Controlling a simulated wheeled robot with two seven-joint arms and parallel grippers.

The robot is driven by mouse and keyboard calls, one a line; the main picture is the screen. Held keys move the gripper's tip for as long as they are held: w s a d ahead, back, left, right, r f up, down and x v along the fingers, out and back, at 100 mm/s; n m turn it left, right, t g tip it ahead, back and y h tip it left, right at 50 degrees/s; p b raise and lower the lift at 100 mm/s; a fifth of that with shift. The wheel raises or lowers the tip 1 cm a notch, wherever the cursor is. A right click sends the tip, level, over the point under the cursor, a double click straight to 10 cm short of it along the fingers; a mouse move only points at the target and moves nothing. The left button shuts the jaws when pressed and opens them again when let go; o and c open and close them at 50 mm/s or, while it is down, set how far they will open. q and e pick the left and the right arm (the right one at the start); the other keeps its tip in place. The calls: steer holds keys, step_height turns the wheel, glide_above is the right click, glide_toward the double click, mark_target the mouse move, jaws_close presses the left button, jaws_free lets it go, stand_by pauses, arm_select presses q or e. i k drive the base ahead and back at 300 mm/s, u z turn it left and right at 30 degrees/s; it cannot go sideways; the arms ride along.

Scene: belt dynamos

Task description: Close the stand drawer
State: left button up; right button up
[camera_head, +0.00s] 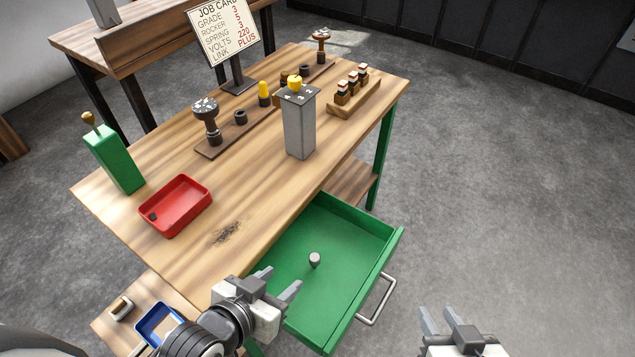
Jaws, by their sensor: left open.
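The green stand drawer (350,235) is pulled out from the right side of the wooden stand (160,250). Its silver bar handle (378,302) is on the outer front, at the right.
The stand's top holds a red tray (178,222), a green box with a lever (115,160), a grey post (299,125), a job card (222,30) and wooden racks of parts (355,95). A blue tray (145,335) is on a lower shelf. Floor right of the drawer is clear.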

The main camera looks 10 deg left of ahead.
mark_target(355, 247)
steer(key=k, duration=0.5)
steer(key=z, duration=1.35)
steer(key=i, duration=0.45)
steer(key=u, duration=1.2)
steer(key=k, duration=1)
steer(key=u, duration=0.6)
steer(key=i, duration=0.45)
